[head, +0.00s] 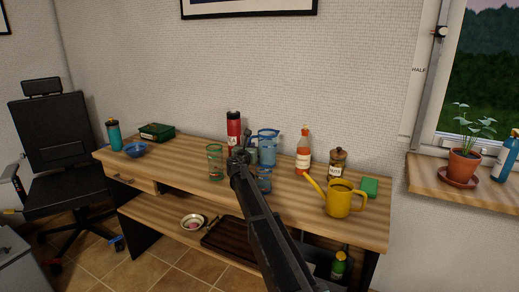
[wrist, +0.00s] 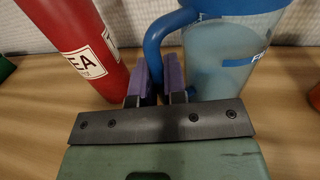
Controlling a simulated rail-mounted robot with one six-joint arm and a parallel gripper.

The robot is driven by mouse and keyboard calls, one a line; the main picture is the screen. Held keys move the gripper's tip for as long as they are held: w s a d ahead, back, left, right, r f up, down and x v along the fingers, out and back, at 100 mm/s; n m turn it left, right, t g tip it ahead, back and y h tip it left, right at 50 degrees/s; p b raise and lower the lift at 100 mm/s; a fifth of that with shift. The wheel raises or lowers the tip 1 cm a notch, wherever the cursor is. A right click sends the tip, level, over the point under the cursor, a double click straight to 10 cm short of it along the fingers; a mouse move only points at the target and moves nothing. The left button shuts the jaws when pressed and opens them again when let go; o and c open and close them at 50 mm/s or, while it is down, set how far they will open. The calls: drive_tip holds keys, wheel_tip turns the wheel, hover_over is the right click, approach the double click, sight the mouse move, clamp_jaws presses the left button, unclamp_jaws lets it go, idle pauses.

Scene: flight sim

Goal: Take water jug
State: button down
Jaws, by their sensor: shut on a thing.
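The water jug (head: 267,150) is clear with a blue rim and blue handle and stands upright at the back of the wooden desk. In the wrist view the jug (wrist: 228,65) fills the upper right, with pale water inside and partly cut-off lettering on its side. My gripper (wrist: 160,82) is shut on the jug's blue handle, one purple pad on each side of it. In the head view my gripper (head: 249,155) is at the jug's left side, and my arm hides part of that area.
A red flask (head: 233,124) stands close left of my gripper. Glasses (head: 215,160) (head: 264,181) stand left and in front of the jug. To the right are a sauce bottle (head: 303,150), a nuts jar (head: 337,162) and a yellow watering can (head: 343,200). The desk's left front is clear.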

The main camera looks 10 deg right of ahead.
wheel_tip(320, 180, up, 20)
drive_tip(key=p, duration=2)
